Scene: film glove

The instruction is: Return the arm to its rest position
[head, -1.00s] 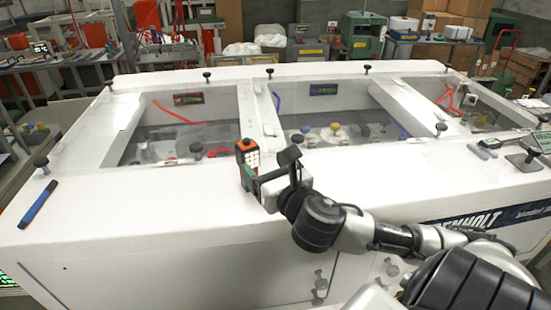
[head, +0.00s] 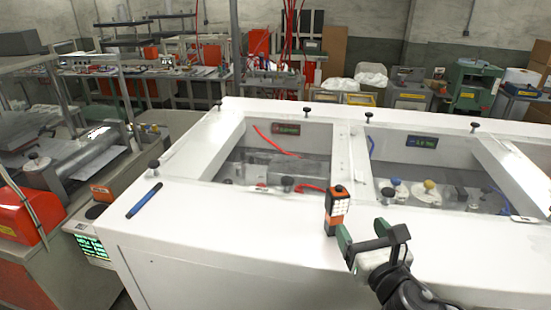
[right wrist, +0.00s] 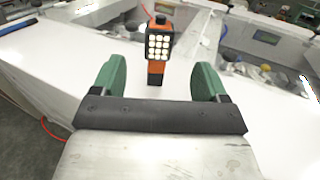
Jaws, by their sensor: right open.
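My right gripper (head: 361,239) is open, with green fingers, over the front of the white machine's top (head: 260,225). It also shows in the right wrist view (right wrist: 158,82), with a clear gap between the fingers. An orange and black handheld device with a white keypad (head: 337,210) stands upright on the white top, just beyond the fingertips. In the right wrist view the device (right wrist: 158,47) appears ahead of the open fingers, and nothing is held. My left gripper is not in the frames.
A blue pen-like object (head: 144,200) lies at the left end of the white top. Recessed bays (head: 275,155) and black knobs (head: 474,127) line the machine. A red machine (head: 25,215) stands at the left. The top between pen and device is clear.

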